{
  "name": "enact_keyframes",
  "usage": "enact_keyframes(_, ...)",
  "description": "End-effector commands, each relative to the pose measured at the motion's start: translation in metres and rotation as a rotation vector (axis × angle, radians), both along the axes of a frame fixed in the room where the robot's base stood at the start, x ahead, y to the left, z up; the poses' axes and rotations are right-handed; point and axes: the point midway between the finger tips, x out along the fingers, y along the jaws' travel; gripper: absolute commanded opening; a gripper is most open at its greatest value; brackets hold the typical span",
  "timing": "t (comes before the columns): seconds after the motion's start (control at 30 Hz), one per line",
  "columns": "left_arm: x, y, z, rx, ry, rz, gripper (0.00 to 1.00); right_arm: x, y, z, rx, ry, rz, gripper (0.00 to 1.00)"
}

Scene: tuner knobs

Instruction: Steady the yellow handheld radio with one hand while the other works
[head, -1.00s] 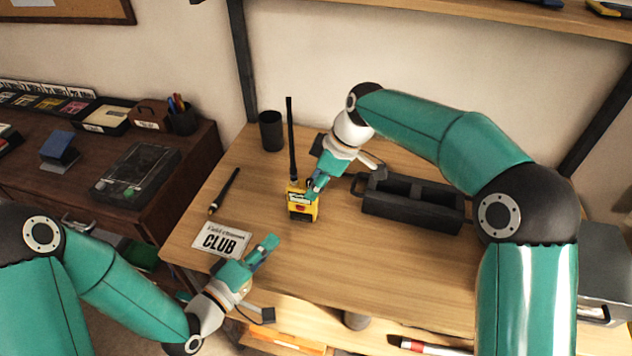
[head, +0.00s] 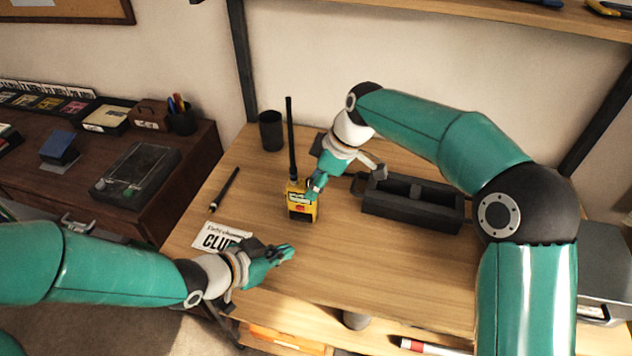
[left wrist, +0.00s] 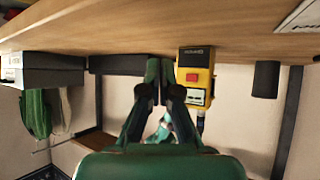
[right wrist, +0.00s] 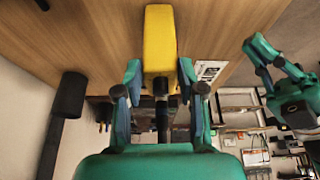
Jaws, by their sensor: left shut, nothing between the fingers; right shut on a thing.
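The yellow handheld radio (head: 301,211) stands upright on the wooden table, its long black antenna pointing up. Its front, with a red patch, shows in the left wrist view (left wrist: 194,78), where the table is at the top. My right gripper (head: 313,192) is shut on the radio near its top; in the right wrist view its fingers lie on either side of the yellow body (right wrist: 160,45). My left gripper (head: 288,251) is shut and empty, low over the table in front of the radio and apart from it. In the left wrist view its fingers (left wrist: 160,75) are together.
A white CLUB card (head: 213,236) lies partly hidden behind my left gripper. A black pen (head: 224,190) and a black cup (head: 271,131) are left of the radio. A black open tray (head: 412,205) stands to its right. The table's front right is clear.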

Motion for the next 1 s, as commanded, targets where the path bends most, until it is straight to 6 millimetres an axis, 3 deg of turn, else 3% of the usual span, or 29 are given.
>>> enact_keyframes(0.5,0.061,-0.019,0.000,-0.003,0.000,0.000,0.00,0.000,0.000,0.001,0.001,-0.002,-0.001,0.00)
enact_keyframes(1.0,0.073,-0.022,0.000,-0.004,0.001,0.001,0.00,0.000,0.000,0.001,0.000,-0.002,-0.001,0.00)
